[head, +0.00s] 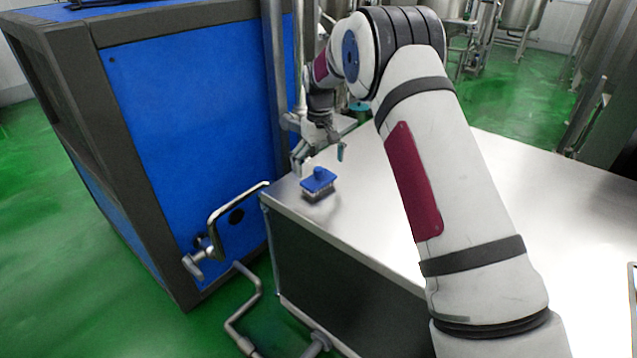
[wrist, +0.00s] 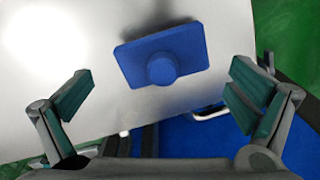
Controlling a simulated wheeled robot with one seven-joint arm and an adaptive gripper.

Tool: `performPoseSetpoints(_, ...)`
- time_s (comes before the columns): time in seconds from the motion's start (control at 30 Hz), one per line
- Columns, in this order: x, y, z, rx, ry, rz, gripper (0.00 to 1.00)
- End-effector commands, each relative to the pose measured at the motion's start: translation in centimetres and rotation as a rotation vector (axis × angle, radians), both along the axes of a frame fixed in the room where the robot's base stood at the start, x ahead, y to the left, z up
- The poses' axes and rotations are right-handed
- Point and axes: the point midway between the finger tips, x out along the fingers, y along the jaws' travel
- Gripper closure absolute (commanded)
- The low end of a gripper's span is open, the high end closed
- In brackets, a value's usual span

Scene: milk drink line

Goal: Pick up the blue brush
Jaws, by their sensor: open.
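The blue brush (head: 318,181) has a flat blue back, a round knob on top and pale bristles below. It stands bristles down near the left corner of the steel table. In the wrist view the brush (wrist: 162,56) lies ahead of and between the fingers, with its knob towards the camera. My gripper (head: 320,157) is above and just behind the brush in the head view, apart from it. In the wrist view my gripper (wrist: 165,98) has its two teal-padded fingers spread wide, with nothing between them.
The steel table top (head: 370,205) is bare around the brush. A large blue cabinet (head: 190,100) stands close to the table's left side, with a bent metal handle pipe (head: 228,207) near the table corner. Vertical pipes (head: 275,70) rise behind. The floor is green.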

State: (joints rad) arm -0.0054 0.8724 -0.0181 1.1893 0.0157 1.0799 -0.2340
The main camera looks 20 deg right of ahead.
Motion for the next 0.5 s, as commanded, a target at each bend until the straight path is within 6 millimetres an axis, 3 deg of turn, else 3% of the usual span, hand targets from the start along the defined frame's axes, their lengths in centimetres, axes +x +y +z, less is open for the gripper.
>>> performPoseSetpoints(0.23,-0.3,0.2,-3.7,0.000,0.002,0.000,0.00)
performPoseSetpoints(0.5,-0.2,0.2,-4.0,0.000,0.000,0.000,0.00)
